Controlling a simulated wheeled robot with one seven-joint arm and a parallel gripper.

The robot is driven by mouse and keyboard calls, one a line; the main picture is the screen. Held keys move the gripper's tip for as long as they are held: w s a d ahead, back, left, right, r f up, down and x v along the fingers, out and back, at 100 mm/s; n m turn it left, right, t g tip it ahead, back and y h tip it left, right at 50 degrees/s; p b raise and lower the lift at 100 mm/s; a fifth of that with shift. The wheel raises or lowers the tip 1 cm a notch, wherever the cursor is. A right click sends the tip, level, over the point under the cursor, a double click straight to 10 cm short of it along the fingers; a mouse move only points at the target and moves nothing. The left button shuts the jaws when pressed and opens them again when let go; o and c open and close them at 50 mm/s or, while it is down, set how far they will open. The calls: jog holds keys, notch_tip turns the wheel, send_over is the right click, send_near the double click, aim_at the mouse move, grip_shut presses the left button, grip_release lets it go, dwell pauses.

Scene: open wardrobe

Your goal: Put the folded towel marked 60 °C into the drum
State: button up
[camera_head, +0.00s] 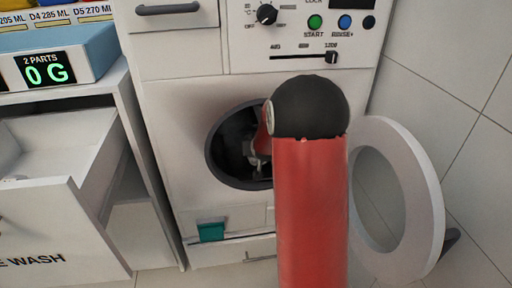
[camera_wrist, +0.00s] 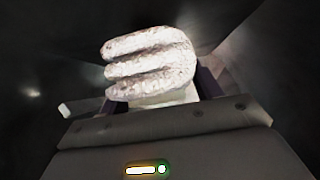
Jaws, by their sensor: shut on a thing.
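The folded towel (camera_wrist: 150,62) is white and fluffy, with its folded layers facing the wrist camera. My gripper (camera_wrist: 160,88) is shut on it, with a dark finger at each side. Around them are the dark walls of the drum (camera_wrist: 60,50). In the head view the drum (camera_head: 232,150) is open, and my gripper (camera_head: 254,153) reaches inside its round mouth. My red arm covers the right part of the opening. The towel cannot be made out in the head view, and no 60 °C mark is readable.
The round white door (camera_head: 437,190) stands open to the right, close beside my arm. A white cabinet with an open drawer (camera_head: 75,200) and a blue scale (camera_head: 75,50) reading 0 G stand at the left. A small pale patch (camera_wrist: 65,110) shows on the drum's left side.

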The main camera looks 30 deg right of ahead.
jog(key=shift+f+b, duration=0.45)
jog(key=shift+r, duration=0.1)
jog(key=o, duration=1.1)
jog(key=shift+r+p, duration=0.45)
jog(key=shift+p, duration=0.2)
jog(key=s+a+r+g, duration=0.1)
jog(key=s+a+r, duration=0.3)
jog(key=s, duration=0.2)
jog(key=s+a+r+n+y+p, duration=0.1)
jog(key=s+a+r, duration=0.2)
jog(key=s+r, duration=0.3)
jog(key=s+a+r+g, duration=0.1)
jog(key=s+a+r, duration=0.25)
jog(key=s, duration=0.35)
jog(key=s+a+g, duration=0.1)
jog(key=s+a, duration=0.1)
jog(key=s, duration=0.3)
jog(key=s+a+n+y, duration=0.1)
jog(key=s+a, duration=0.2)
jog(key=s, duration=0.3)
jog(key=s+a+n+g+y, duration=0.1)
jog(key=s+a, duration=0.1)
jog(key=s, duration=0.3)
jog(key=shift+s+a+r+g, duration=0.2)
jog(key=shift+a+r+g, duration=0.1)
jog(key=shift+r, duration=0.05)
